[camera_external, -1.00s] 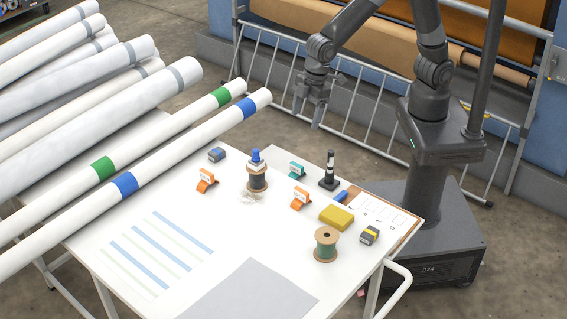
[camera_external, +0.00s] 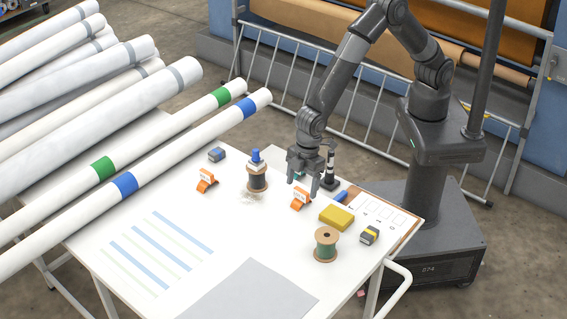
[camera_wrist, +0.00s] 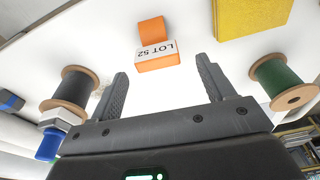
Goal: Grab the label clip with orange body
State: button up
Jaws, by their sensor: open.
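An orange label clip (camera_external: 301,199) stands on the white table, just below my gripper in the external view. In the wrist view this orange clip (camera_wrist: 157,60), with a white label reading "LOT 52", lies ahead of and between the fingertips. My gripper (camera_external: 303,183) is open and empty above the table, fingers pointing down. In the wrist view the two fingers of the gripper (camera_wrist: 163,75) are wide apart, not touching the clip. A second orange clip (camera_external: 207,180) stands further left. A teal clip (camera_external: 297,174) is mostly hidden behind my gripper.
A dark spool (camera_external: 257,179) with a blue-topped item stands left of the gripper. Long white rolls (camera_external: 150,170) border the table's left. The table's front middle is mostly clear.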

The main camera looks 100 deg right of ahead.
aim_at(301, 190)
jog(key=f, duration=0.5)
jog(key=shift+w+f, duration=0.1)
jog(key=shift+w, duration=0.1)
jog(key=c, duration=1)
jog(key=shift+c, duration=0.2)
